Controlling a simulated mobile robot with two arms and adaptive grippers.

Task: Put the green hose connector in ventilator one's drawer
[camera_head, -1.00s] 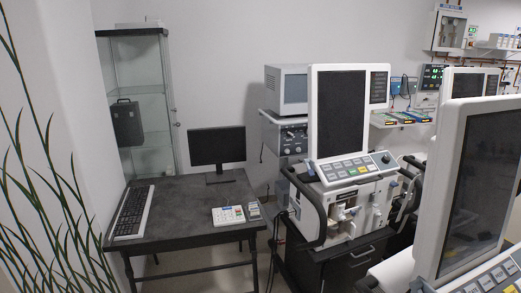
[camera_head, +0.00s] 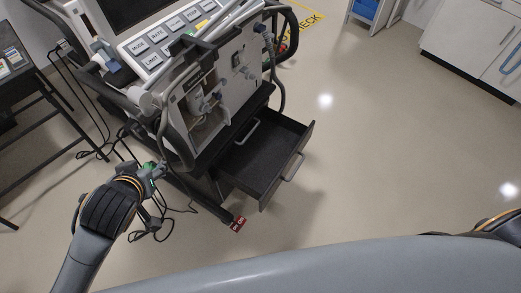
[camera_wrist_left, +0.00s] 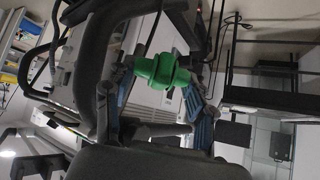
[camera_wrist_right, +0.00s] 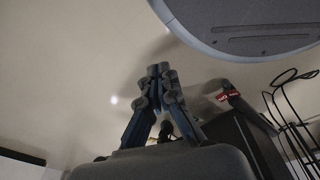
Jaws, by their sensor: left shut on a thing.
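The green hose connector (camera_wrist_left: 168,72) is between the fingers of my left gripper (camera_wrist_left: 160,85) in the left wrist view, and the gripper is shut on it. In the head view my left gripper (camera_head: 150,172) is at the lower left, beside the ventilator's base, with a little of the green showing. The ventilator (camera_head: 205,95) stands at the upper middle. Its dark drawer (camera_head: 290,158) is pulled open, and the inside looks empty. The left gripper is left of the drawer, apart from it. My right gripper (camera_wrist_right: 160,85) has its fingertips together and looks empty.
Black cables hang and lie on the floor around my left gripper. A red-labelled foot (camera_head: 238,223) sticks out below the drawer. A dark table (camera_head: 25,90) stands at the left, and white cabinets (camera_head: 475,45) at the upper right. The floor right of the drawer is clear.

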